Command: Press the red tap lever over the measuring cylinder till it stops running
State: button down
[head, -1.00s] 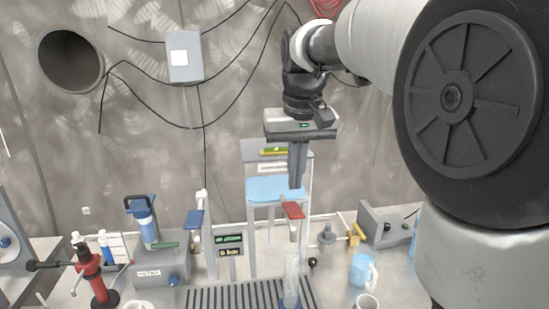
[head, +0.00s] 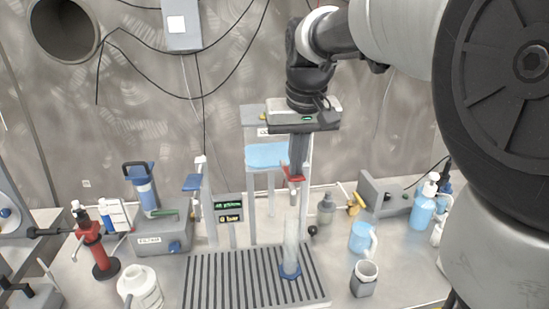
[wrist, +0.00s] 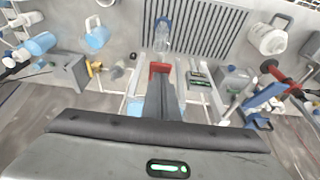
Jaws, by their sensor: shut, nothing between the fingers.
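The red tap lever (head: 292,174) sits at the front of the stand, above the clear measuring cylinder (head: 290,242). The cylinder stands upright on a blue base on the slatted drain tray (head: 240,285). My gripper (head: 297,172) is shut and empty, pointing down, with its fingertips at the lever and hiding part of it. In the wrist view the fingers (wrist: 163,85) overlap the red lever (wrist: 160,68), and the cylinder (wrist: 162,38) shows beyond it. I cannot tell whether the fingers touch the lever, or whether water runs.
A blue lever (head: 193,182) stands left of a display (head: 229,210). A light blue mug (head: 361,236) and a grey-white cup (head: 364,278) stand right of the tray. A filter box (head: 162,237) and a red hand pump (head: 99,250) are on the left. A white jug (head: 139,289) is at front left.

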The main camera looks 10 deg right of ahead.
jog(key=shift+s+f+t+b, duration=0.7)
jog(key=shift+f+t+b, duration=0.3)
jog(key=shift+b, duration=0.9)
jog(key=shift+r, duration=0.15)
jog(key=shift+r+p, duration=0.1)
jog(key=shift+p, duration=0.25)
dwell(3.3)
jog(key=shift+r+p, duration=0.6)
jog(key=shift+r, duration=0.1)
jog(key=shift+w+r+p, duration=0.1)
jog(key=shift+r+p, duration=0.2)
jog(key=r+p, duration=0.2)
jog(key=r, duration=0.1)
jog(key=r+p, duration=0.1)
jog(key=p, duration=0.1)
jog(key=shift+w+r, duration=0.15)
jog(key=shift+w, duration=0.2)
jog(key=w+v, duration=0.1)
jog(key=v, duration=0.8)
jog(key=shift+w+r+p, duration=0.3)
jog(key=shift+r+p, duration=0.05)
